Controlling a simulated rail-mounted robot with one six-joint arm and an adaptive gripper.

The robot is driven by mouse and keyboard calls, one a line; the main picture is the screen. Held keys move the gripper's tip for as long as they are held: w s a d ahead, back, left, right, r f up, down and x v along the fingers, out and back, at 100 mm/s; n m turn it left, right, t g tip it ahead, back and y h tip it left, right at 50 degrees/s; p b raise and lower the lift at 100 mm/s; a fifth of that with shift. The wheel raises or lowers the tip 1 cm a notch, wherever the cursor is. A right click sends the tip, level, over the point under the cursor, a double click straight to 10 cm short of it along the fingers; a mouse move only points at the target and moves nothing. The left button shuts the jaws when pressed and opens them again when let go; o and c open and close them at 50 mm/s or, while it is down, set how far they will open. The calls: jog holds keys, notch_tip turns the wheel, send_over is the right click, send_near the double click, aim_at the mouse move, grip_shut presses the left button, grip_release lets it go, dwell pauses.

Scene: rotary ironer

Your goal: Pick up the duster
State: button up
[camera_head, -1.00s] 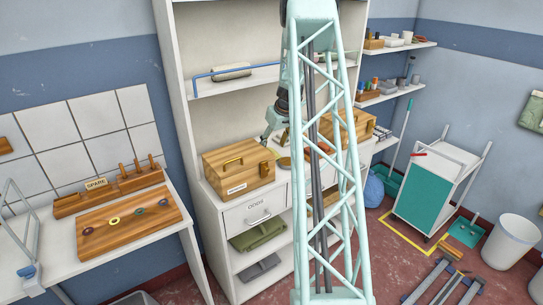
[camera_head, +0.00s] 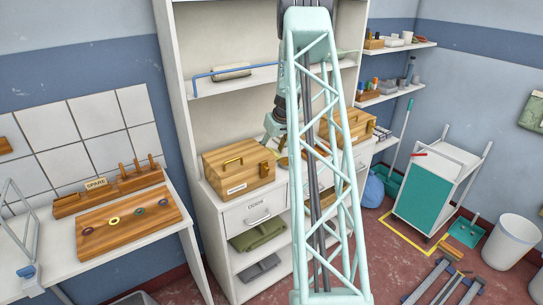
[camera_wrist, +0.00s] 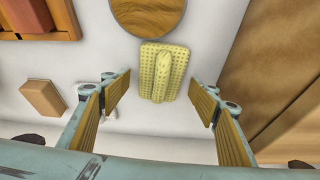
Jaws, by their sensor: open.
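A yellow dotted pad with a raised ridge along its middle, which looks like the duster (camera_wrist: 163,72), lies on a white surface in the wrist view. My gripper (camera_wrist: 162,90) is open, with one finger on each side and slightly nearer the camera than the pad. The fingers appear apart from it and nothing is between them but the pad ahead. In the head view my gripper (camera_head: 275,130) is over the cabinet counter, partly behind my mast; the duster cannot be made out there.
A round wooden piece (camera_wrist: 148,14) lies just beyond the duster. A small wooden block (camera_wrist: 43,98) is to the left, and a wooden box wall (camera_wrist: 270,70) to the right. In the head view wooden chests (camera_head: 238,170) flank the spot, under a shelf (camera_head: 235,85).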

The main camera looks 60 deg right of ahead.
aim_at(271, 150)
jog(key=c, duration=0.9)
jog(key=shift+r, duration=0.1)
jog(key=shift+r+p, duration=0.45)
jog(key=shift+r, duration=4.45)
